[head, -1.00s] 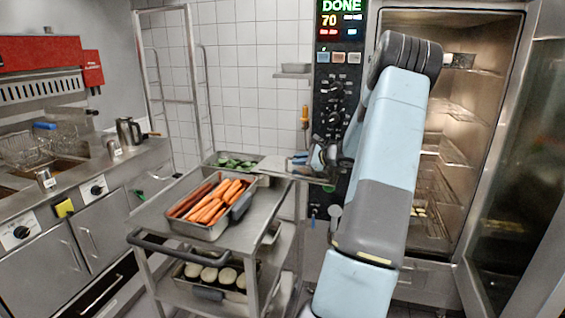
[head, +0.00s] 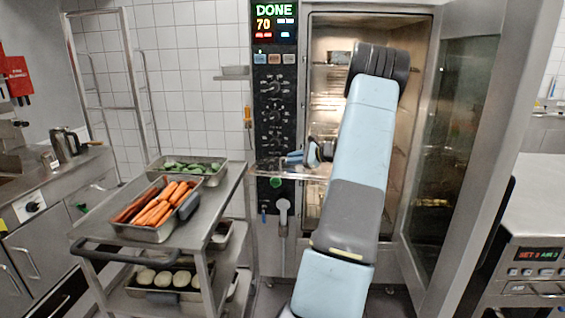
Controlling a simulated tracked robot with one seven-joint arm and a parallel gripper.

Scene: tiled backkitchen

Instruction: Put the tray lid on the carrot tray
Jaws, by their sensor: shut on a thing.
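The carrot tray (head: 150,233) is a steel pan filled with whole orange carrots (head: 165,203). It stands uncovered on the trolley's top shelf, left of centre in the head view. My gripper (head: 296,158) is right of the trolley, in front of the oven's control panel. It is shut on a thin, flat, pale sheet that looks like the tray lid (head: 270,168). The lid is held about level in the air, apart from the carrot tray. My wrist and arm hide part of the grip and the lid's right end.
A pan of green vegetables (head: 212,178) stands behind the carrot tray on the trolley (head: 212,205). A tray of pale round slices (head: 166,296) is on the lower shelf. The oven (head: 330,60) stands open, its glass door (head: 445,150) swung out to the right. A counter (head: 540,200) is far right.

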